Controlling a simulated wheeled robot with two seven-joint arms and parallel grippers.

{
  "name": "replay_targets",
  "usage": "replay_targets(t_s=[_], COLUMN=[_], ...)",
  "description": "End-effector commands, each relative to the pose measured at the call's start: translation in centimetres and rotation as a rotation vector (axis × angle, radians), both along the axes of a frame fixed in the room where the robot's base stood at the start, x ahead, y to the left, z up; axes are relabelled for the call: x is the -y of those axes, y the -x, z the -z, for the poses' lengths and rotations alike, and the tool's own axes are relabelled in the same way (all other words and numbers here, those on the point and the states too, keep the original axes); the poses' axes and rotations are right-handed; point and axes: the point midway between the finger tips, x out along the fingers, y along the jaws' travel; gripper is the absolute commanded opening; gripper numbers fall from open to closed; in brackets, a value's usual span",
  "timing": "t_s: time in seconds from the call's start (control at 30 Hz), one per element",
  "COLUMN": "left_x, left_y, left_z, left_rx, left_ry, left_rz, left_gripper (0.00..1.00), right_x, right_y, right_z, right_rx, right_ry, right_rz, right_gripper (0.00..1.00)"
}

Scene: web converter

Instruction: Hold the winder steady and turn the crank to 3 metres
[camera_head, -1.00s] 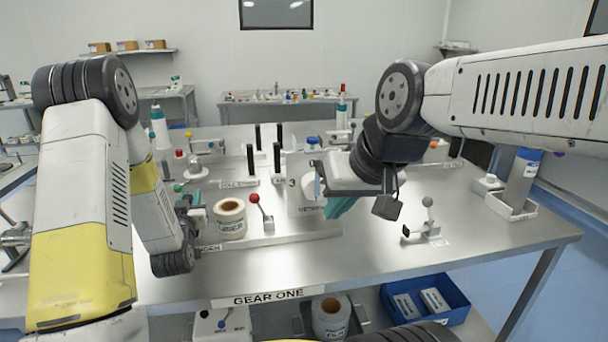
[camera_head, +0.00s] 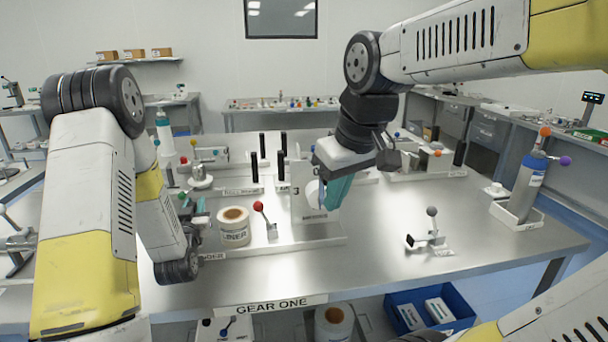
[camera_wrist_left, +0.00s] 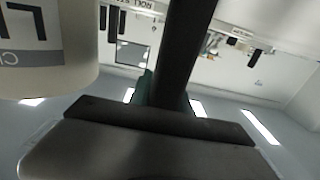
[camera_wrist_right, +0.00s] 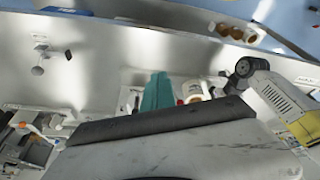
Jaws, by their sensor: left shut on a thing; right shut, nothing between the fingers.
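The winder stands on a metal base (camera_head: 300,243) at the middle of the table. It carries a white liner roll (camera_head: 234,227), a red-knobbed lever (camera_head: 262,212) and an upright white panel (camera_head: 302,180) marked 3. My left gripper (camera_head: 196,212) is left of the roll. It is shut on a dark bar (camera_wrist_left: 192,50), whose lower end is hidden. The roll (camera_wrist_left: 45,50) fills the left side of the left wrist view. My right gripper (camera_head: 334,192) is shut with teal fingers pointing down, at the panel's right side. It hides any crank there; I cannot tell whether it touches the panel.
A small grey-knobbed lever (camera_head: 432,228) stands on the right part of the table. A bottle (camera_head: 530,183) stands in a white tray (camera_head: 517,217) at the right edge. Several dark posts (camera_head: 283,145) rise behind the winder. A blue bin (camera_head: 432,308) sits below.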

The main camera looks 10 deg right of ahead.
Motion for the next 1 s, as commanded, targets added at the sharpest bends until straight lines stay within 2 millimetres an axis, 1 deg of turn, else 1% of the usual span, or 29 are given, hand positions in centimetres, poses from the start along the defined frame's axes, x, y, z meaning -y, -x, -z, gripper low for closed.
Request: replay_targets(t_s=[0.03, 0.23, 0.47, 0.57, 0.7, 0.8, 1.0], left_x=[0.0, 0.0, 0.0, 0.0, 0.0, 0.0, 0.0], left_y=[0.4, 0.4, 0.4, 0.4, 0.4, 0.4, 0.4], left_z=[1.3, 1.3, 1.3, 1.3, 1.3, 1.3, 1.3], left_rx=[-0.035, -0.035, -0.035, -0.035, -0.035, -0.035, -0.035], left_ry=[0.000, 0.000, 0.000, 0.000, -0.001, -0.001, -0.001], left_rz=[-0.001, -0.001, -0.001, -0.001, -0.001, -0.001, -0.001], left_gripper=[0.00, 0.00, 0.00, 0.00, 0.00, 0.00, 0.00], right_x=[-0.2, -0.6, -2.4, -3.7, -6.1, -8.2, -11.5], right_y=[-1.2, -5.5, -10.5, -12.6, -15.1, -16.5, -17.9], right_z=[-0.2, -1.0, -1.7, -2.0, -2.4, -2.7, -3.2], right_rx=[-0.035, -0.169, -0.332, -0.409, -0.519, -0.592, -0.699], right_ry=[0.049, 0.262, 0.516, 0.630, 0.790, 0.894, 1.041], right_rz=[-0.066, -0.322, -0.587, -0.690, -0.816, -0.888, -0.968], right_gripper=[0.00, 0.00, 0.00, 0.00, 0.00, 0.00, 0.00])
